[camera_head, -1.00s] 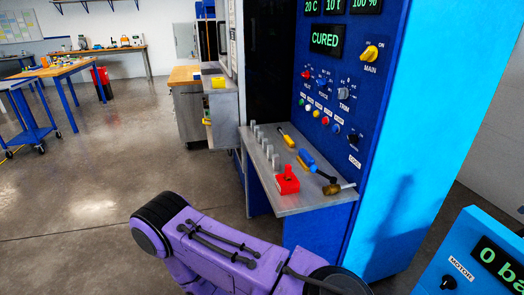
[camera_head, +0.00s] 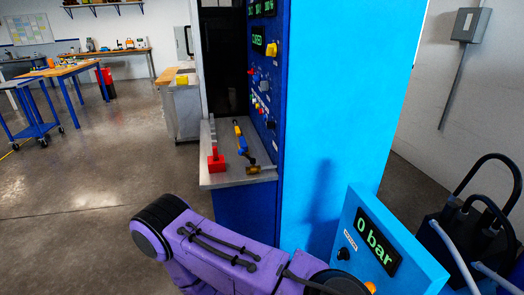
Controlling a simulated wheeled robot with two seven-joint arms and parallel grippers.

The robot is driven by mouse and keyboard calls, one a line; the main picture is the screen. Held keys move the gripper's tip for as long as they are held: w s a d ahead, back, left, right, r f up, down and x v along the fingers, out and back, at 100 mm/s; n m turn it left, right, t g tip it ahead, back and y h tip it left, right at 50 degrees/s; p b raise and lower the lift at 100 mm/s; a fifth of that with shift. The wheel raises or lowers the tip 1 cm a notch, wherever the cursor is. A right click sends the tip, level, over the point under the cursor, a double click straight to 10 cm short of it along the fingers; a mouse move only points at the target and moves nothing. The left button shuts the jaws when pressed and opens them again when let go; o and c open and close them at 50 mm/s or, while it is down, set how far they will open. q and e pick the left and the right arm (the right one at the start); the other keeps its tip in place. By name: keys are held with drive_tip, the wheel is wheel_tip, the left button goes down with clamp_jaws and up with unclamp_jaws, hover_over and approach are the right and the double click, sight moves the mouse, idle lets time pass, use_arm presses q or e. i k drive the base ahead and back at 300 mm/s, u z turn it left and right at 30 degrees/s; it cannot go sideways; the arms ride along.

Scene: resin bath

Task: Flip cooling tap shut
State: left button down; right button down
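No part is clearly readable as a cooling tap. A black knob (camera_head: 271,124) sits low on the blue control panel (camera_head: 266,85), which I see at a steep angle; its label is too small to read now. A brass-coloured piece (camera_head: 253,170) lies at the right end of the grey shelf (camera_head: 235,181) below the panel; I cannot tell whether it is a tap or a tool head. A purple link of my arm crosses the bottom of the view. Neither gripper shows.
A red block-like object (camera_head: 216,163) and a yellow-and-blue tool (camera_head: 241,140) lie on the shelf. A blue box reading 0 bar (camera_head: 377,245) stands at the lower right, near a black unit with hoses (camera_head: 470,240). Open floor (camera_head: 90,170) lies to the left.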

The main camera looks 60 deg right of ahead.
sight(241, 152)
drive_tip(key=z, duration=1.25)
